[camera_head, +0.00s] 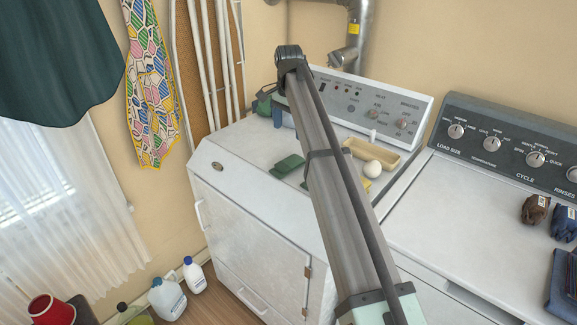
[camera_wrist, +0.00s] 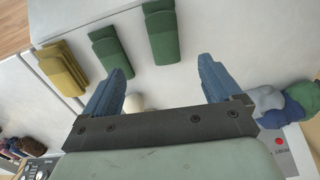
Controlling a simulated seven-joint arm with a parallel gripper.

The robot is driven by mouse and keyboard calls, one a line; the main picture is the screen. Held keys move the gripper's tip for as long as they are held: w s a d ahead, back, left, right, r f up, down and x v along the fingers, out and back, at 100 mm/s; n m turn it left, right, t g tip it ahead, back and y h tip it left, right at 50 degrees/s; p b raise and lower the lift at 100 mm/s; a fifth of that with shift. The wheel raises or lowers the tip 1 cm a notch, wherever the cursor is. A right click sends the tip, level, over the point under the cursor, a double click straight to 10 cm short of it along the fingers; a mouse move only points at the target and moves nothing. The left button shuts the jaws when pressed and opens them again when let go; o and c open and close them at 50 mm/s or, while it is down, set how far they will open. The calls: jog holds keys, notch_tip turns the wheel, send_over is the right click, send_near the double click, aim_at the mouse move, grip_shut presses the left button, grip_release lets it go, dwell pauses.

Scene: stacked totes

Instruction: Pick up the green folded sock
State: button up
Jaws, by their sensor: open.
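Two green folded cloth items lie on the white dryer top in the wrist view: a darker one (camera_wrist: 161,33) and a slightly more olive one (camera_wrist: 109,50) to its left. I cannot tell for certain which is the sock. In the head view one green folded item (camera_head: 289,165) lies left of my arm; my arm largely hides the other. My gripper (camera_wrist: 162,68) has two blue fingers spread apart, with nothing held between them. In the wrist picture the darker green item lies beyond the gap between the fingertips, apart from them. My arm hides most of the gripper in the head view.
A yellow folded item (camera_wrist: 61,70) lies left of the green ones. A beige tray (camera_head: 390,160) with a white round object (camera_head: 372,167) stands by the dryer's control panel (camera_head: 350,100). A blue and green pile (camera_wrist: 287,103) sits at the back corner.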

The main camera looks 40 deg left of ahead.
send_over(289, 162)
jog(key=f, duration=0.8)
jog(key=shift+s+d, duration=0.2)
jog(key=shift+s, duration=0.05)
jog(key=shift+w+a+f, duration=0.15)
jog(key=shift+f, duration=1.25)
jog(key=shift+w+a+f, duration=0.15)
jog(key=shift+f, duration=1.2)
jog(key=c, duration=1.1)
jog(key=shift+c, duration=0.2)
